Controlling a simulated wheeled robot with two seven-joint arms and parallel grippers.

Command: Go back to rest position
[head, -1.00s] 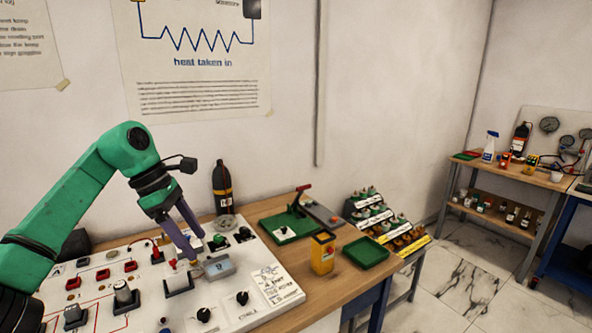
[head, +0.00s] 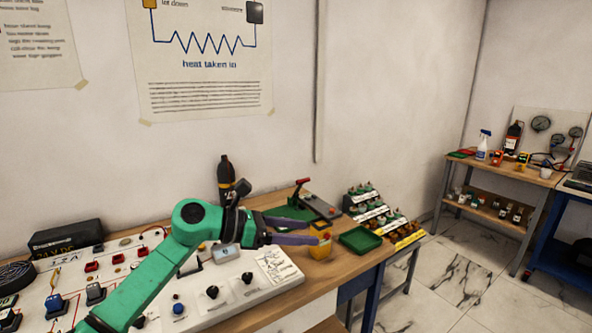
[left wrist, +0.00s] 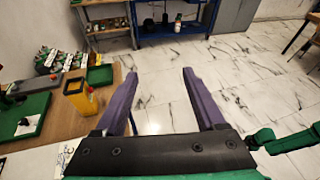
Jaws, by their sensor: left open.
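My left arm comes in from the left in the head view, low over the white panel (head: 240,291). My left gripper (head: 312,232) points right with its purple fingers apart and nothing between them. In the left wrist view the open fingers (left wrist: 158,82) show with only marble floor between them. In the head view the fingers partly cover a yellow box (head: 319,250). In the left wrist view the yellow box (left wrist: 80,98) stands on the wooden table to the left of the fingers, apart from them.
A green tray (head: 360,240) lies near the table's right edge. A dark bottle (head: 225,175) stands behind the panel. A stepped rack (head: 370,208) of small parts stands at the right. A second bench (head: 500,171) is at the far right. Open floor lies between.

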